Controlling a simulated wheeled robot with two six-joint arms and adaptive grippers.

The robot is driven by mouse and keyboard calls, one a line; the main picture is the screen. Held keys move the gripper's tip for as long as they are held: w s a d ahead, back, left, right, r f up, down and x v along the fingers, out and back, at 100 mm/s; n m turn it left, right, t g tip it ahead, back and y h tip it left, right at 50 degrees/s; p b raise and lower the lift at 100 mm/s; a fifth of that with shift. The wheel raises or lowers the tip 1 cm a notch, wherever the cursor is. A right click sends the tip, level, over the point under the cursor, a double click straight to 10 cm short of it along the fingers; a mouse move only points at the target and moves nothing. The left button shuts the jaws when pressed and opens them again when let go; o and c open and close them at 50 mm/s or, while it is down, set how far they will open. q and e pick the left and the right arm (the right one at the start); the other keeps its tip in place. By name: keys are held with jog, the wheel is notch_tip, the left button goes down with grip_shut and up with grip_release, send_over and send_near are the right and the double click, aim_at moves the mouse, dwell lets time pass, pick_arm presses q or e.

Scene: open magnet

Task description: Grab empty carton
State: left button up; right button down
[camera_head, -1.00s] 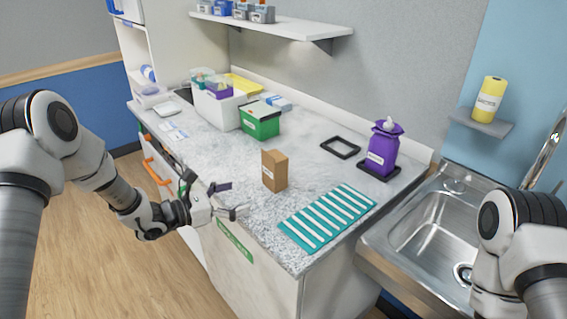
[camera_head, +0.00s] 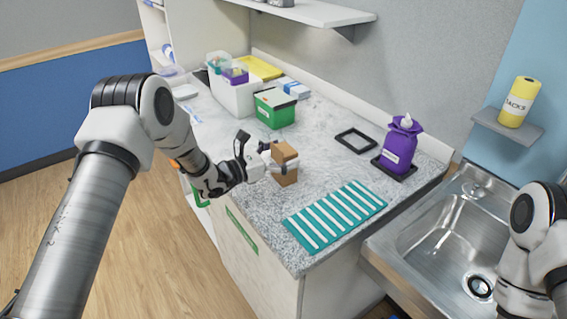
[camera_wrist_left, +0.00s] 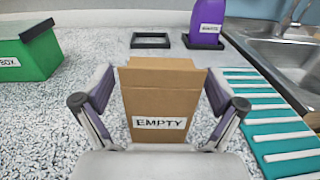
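The brown carton (camera_head: 286,177) stands upright on the counter near its front edge. In the left wrist view the carton (camera_wrist_left: 160,98) fills the middle and bears a label reading EMPTY. My left gripper (camera_head: 276,164) has reached the carton. In the left wrist view the two fingers of this gripper (camera_wrist_left: 161,95) are spread, one on each side of the carton, with no clear squeeze on it. Part of the carton is hidden behind the gripper in the head view. Of my right arm only links show at the right edge; its gripper is out of view.
A green box (camera_head: 274,109) stands behind the carton, beside a white bin (camera_head: 232,98). A teal striped mat (camera_head: 335,216) lies to the right. A black frame (camera_head: 356,140) and a purple bottle (camera_head: 399,146) are farther back. The sink (camera_head: 450,235) is at the right.

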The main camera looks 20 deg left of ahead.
pick_arm(q)
jog(key=shift+s, duration=0.1)
jog(key=c, duration=0.8)
jog(key=shift+d, duration=0.15)
jog(key=shift+c, duration=0.2)
